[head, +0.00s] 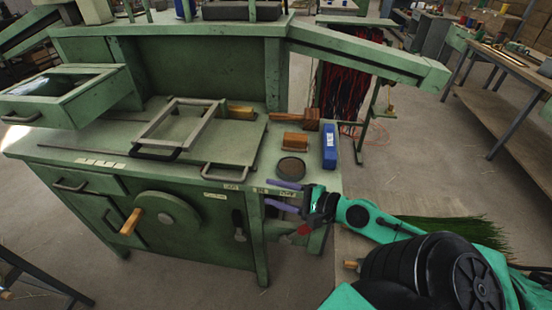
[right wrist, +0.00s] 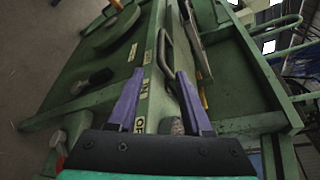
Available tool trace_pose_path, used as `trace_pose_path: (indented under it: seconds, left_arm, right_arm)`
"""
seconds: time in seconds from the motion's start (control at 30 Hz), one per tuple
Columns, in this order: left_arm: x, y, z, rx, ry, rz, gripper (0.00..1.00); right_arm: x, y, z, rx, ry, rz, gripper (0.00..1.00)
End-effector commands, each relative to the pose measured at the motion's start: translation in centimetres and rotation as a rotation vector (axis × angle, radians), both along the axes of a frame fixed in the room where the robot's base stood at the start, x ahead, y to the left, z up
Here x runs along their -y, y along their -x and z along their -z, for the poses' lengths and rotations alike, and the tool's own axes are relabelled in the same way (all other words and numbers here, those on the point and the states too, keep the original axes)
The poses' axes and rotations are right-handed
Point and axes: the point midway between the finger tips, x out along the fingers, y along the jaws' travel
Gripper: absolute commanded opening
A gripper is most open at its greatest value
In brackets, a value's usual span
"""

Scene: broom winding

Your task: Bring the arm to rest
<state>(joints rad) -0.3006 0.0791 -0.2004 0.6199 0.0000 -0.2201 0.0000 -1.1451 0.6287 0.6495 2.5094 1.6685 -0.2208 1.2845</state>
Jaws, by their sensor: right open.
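My right gripper (head: 268,192) is open, with its two purple fingers spread and nothing seen between them. In the head view it is at the front right corner of the green broom winding machine (head: 185,176), beside small labels on the front edge. I cannot tell whether a finger touches the machine. My left gripper is in neither view.
On the machine top are a dark round disc (head: 291,168), a blue box (head: 329,146), a wooden block (head: 295,140) and a metal frame (head: 180,126). A wheel with a wooden handle (head: 131,221) is on the front. Green bristles (head: 450,229) lie at right. Floor is open beyond.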

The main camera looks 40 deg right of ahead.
Motion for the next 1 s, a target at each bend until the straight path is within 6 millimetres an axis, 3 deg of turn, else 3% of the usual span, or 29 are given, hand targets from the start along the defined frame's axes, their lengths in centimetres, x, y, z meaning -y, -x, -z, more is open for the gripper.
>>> trace_pose_path:
  seconds: [0.47, 0.57, 0.8, 1.0]
  left_arm:
    - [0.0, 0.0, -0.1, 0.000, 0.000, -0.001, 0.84]
    - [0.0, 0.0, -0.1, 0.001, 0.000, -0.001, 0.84]
    - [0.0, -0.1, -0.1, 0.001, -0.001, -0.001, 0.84]
    - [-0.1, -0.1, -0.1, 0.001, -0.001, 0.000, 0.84]
  right_arm:
    - [-0.3, 0.1, 0.4, 0.000, 0.034, -0.018, 0.50]
    - [-1.6, 0.8, 2.3, -0.006, 0.207, -0.116, 0.50]
    - [-6.2, 4.1, 10.7, -0.044, 0.977, -0.628, 0.50]
    - [-7.1, 6.1, 13.6, -0.098, 1.437, -1.030, 0.50]
